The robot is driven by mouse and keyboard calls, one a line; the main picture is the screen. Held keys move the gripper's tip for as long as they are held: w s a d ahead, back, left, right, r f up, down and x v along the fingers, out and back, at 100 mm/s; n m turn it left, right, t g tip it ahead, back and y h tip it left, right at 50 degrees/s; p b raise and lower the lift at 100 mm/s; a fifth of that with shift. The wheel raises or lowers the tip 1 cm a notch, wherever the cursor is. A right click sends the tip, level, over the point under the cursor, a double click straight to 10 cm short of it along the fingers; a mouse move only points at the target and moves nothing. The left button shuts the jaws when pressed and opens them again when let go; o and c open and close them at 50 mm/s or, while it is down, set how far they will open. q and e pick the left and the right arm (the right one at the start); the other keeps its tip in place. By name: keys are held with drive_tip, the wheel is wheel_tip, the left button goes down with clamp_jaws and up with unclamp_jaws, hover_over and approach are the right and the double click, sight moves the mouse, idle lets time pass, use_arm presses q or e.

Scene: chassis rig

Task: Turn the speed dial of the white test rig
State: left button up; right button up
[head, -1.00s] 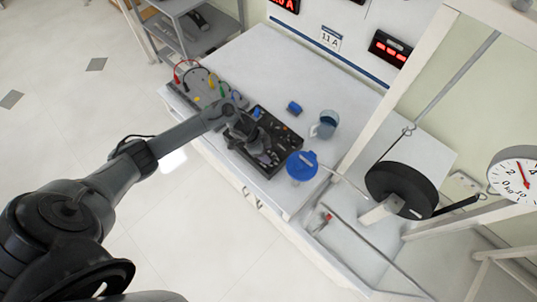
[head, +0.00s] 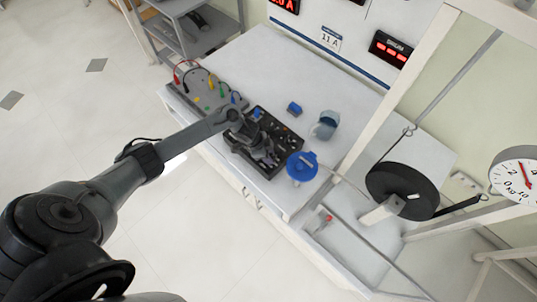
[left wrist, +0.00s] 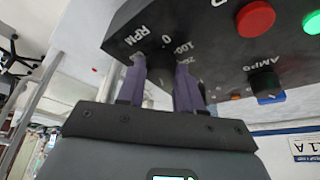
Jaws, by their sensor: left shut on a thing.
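The black control panel (head: 284,130) lies on the white bench of the test rig. In the left wrist view the panel (left wrist: 190,30) shows an RPM scale, a red button (left wrist: 255,18), a green button (left wrist: 312,22) and an AMPS knob (left wrist: 264,82). My left gripper (head: 262,152) reaches the panel's near side. In the left wrist view its two purple fingers (left wrist: 160,72) are shut on the dark speed dial (left wrist: 159,78) below the RPM scale. The fingers hide much of the dial, and its pointer setting cannot be read. My right gripper is not in view.
A blue-lidded container (head: 302,166), a jug (head: 326,125) and a small blue block (head: 294,108) stand near the panel. A cable board (head: 203,88) lies left of it. The rig's black wheel (head: 402,190), white posts and a round gauge (head: 515,174) are to the right.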

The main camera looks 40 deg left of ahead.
use_arm(q)
drive_tip(key=shift+s+r+n+p, duration=0.1)
drive_tip(key=shift+r+n+p, duration=0.1)
drive_tip(key=shift+n+p, duration=0.65)
drive_tip(key=n+p, duration=0.1)
drive_tip(key=p, duration=0.1)
drive_tip(key=n+t+y+p, duration=0.1)
drive_tip(key=n+p, duration=0.1)
drive_tip(key=n+y+p, duration=0.1)
drive_tip(key=n+p, duration=0.1)
drive_tip(key=p, duration=0.1)
drive_tip(key=shift+s+d+n, duration=0.1)
drive_tip(key=shift+d+n, duration=0.15)
drive_tip(key=shift+n+t+y+p, duration=0.3)
drive_tip(key=shift+n+y+p, duration=0.2)
drive_tip(key=shift+n+p, duration=0.25)
drive_tip(key=n+p, duration=0.1)
drive_tip(key=n, duration=0.1)
drive_tip(key=shift+d+f+n+y, duration=0.1)
drive_tip(key=shift+d+n+y, duration=0.05)
drive_tip(key=shift+n+y, duration=0.25)
drive_tip(key=shift+f+n+y+p, duration=0.1)
drive_tip(key=shift+n+y+p, duration=0.45)
drive_tip(key=shift+n, duration=0.7)
drive_tip(key=o, duration=1)
